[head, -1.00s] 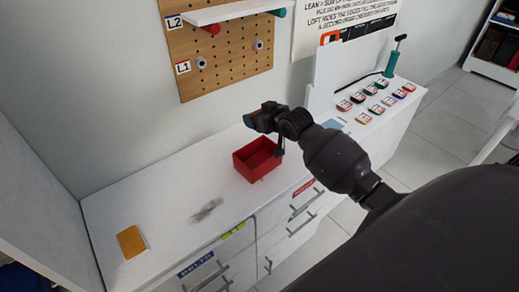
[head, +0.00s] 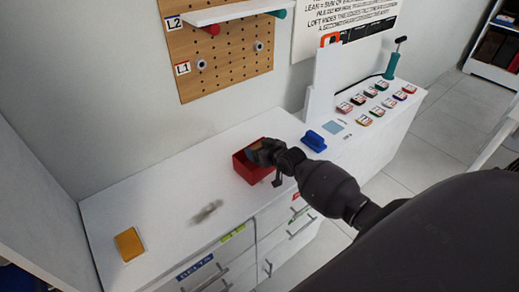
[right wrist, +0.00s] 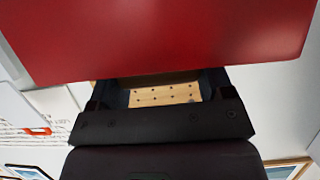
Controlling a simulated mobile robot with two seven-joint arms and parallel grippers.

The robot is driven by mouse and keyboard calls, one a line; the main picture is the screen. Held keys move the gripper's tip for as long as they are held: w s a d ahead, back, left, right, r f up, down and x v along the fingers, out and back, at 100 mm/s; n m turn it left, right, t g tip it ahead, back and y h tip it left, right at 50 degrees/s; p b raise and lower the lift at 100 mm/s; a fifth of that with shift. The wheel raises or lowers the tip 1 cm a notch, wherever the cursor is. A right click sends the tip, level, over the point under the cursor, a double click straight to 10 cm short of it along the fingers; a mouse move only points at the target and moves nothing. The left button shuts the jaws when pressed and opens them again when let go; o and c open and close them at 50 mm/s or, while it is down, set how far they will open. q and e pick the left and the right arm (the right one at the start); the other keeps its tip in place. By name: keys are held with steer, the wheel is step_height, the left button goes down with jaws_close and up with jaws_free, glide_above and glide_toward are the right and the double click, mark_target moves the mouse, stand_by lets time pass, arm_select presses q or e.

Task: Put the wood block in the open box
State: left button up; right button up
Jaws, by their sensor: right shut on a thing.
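The open red box (head: 243,169) stands on the white counter, left of my right arm. My right gripper (head: 258,152) is at the box's opening, over its far right part, and covers some of the inside. It is shut on the wood block, a brown piece mostly hidden by the fingers. In the right wrist view a thin brown strip of the wood block (right wrist: 160,77) shows between the fingers, and a red wall of the box fills the top. I cannot tell whether the block touches the box. My left gripper is not in view.
A blue object (head: 314,141) lies right of the box, near a white upright panel (head: 325,80). Several coloured pieces (head: 375,103) and a teal pump (head: 391,64) stand farther right. An orange pad (head: 130,243) lies at the left. A pegboard (head: 220,55) hangs behind.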

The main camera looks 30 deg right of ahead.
steer(key=shift+f+b, duration=0.3)
steer(key=shift+f, duration=0.3)
steer(key=o, duration=0.9)
